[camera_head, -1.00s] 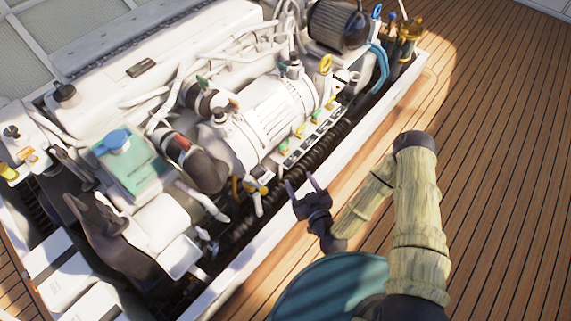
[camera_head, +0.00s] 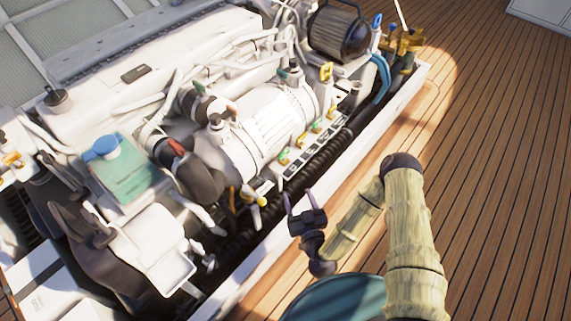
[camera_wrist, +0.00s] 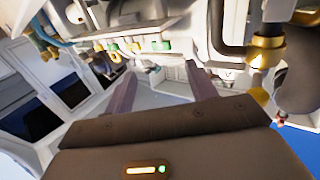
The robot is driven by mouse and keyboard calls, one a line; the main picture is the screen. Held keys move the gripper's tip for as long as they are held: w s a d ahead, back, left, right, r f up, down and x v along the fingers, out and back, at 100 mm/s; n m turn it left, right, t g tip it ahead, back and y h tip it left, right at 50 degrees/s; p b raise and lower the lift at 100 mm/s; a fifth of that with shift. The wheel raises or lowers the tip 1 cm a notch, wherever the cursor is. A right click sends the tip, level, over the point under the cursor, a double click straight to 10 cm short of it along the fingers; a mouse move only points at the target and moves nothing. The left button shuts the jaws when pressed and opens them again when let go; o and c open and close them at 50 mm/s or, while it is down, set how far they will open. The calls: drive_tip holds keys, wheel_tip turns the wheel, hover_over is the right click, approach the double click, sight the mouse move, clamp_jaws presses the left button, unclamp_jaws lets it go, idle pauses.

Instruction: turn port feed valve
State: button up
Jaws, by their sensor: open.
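A row of small valves with green and yellow handles (camera_head: 316,128) sits on a white labelled strip (camera_head: 300,157) along the engine's near side. A yellow-ended valve (camera_head: 261,201) stands lower left, near the black ribbed hose. I cannot tell which of these is the port feed valve. My gripper (camera_head: 299,193) is open and empty, over the near edge of the hatch, right of the yellow-ended valve and apart from it. In the wrist view, my gripper (camera_wrist: 160,82) points toward green and yellow fittings (camera_wrist: 134,46) beyond its fingertips. A brass fitting (camera_wrist: 265,52) shows at right.
The white engine fills the hatch. A white hatch rim (camera_head: 385,115) runs along the near side. A black ribbed hose (camera_head: 318,165) lies just inside it. A teal box (camera_head: 128,168) is at left. Wooden deck (camera_head: 490,170) is clear at right.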

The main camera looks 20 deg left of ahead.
sight(284, 159)
drive_tip(key=b+x, duration=0.6)
drive_tip(key=x, duration=0.8)
drive_tip(key=shift+f, duration=0.15)
drive_tip(key=shift+w+a, duration=0.15)
drive_tip(key=shift+w, duration=0.15)
